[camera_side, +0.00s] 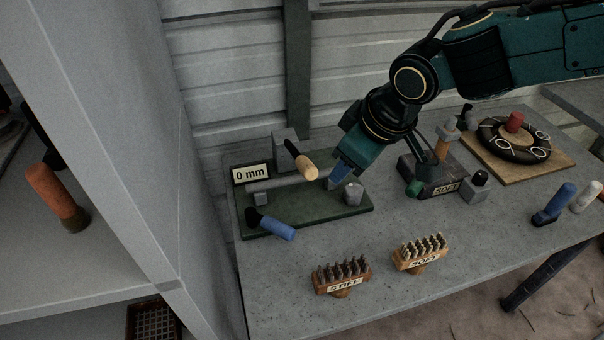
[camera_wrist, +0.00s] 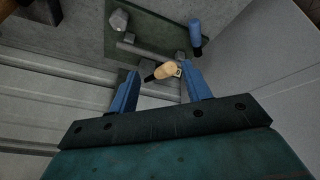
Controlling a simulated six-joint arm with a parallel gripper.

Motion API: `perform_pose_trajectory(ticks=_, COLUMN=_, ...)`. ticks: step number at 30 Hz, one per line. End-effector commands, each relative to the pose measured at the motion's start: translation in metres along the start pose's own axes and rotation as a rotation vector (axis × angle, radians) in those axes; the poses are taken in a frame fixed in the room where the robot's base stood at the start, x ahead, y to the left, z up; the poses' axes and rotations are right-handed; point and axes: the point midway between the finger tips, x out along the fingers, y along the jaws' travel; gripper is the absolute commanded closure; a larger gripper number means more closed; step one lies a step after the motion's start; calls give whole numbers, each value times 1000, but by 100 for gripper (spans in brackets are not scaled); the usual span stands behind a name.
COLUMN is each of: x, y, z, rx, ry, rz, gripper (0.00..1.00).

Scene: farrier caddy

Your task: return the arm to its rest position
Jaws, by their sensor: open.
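My gripper (camera_side: 335,182) is low over the green board (camera_side: 318,211) on the grey bench. In the wrist view my gripper (camera_wrist: 158,84) has its two blue fingers spread apart. A tool with a pale wooden handle (camera_side: 306,167) leans at the grey block (camera_side: 286,146) at the back of the board; in the wrist view the pale handle (camera_wrist: 166,70) appears between the fingertips, and I cannot tell how far beyond them it is. A blue-handled tool (camera_side: 278,229) lies across the board's front left.
A sign reading 0 mm (camera_side: 251,173) stands behind the board. Two brushes, STIFF (camera_side: 342,277) and SOFT (camera_side: 420,253), stand in front. A dark SOFT-labelled block (camera_side: 430,181) is to the right, beyond it a wooden board (camera_side: 553,160) with a black ring. The corrugated wall is close behind.

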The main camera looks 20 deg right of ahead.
Motion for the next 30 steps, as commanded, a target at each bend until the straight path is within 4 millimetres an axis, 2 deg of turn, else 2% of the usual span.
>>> perform_pose_trajectory(ticks=1, x=-13, y=15, z=5, rx=27, ry=3, rz=4, gripper=51)
perform_pose_trajectory(ticks=6, x=-50, y=54, z=29, rx=101, ry=2, rz=12, gripper=51)
perform_pose_trajectory(ticks=15, x=-110, y=105, z=84, rx=226, ry=5, rz=30, gripper=51)
perform_pose_trajectory(ticks=22, x=-149, y=130, z=133, rx=318, ry=11, rz=48, gripper=51)
perform_pose_trajectory(ticks=30, x=-185, y=143, z=196, rx=422, ry=18, rz=74, gripper=51)
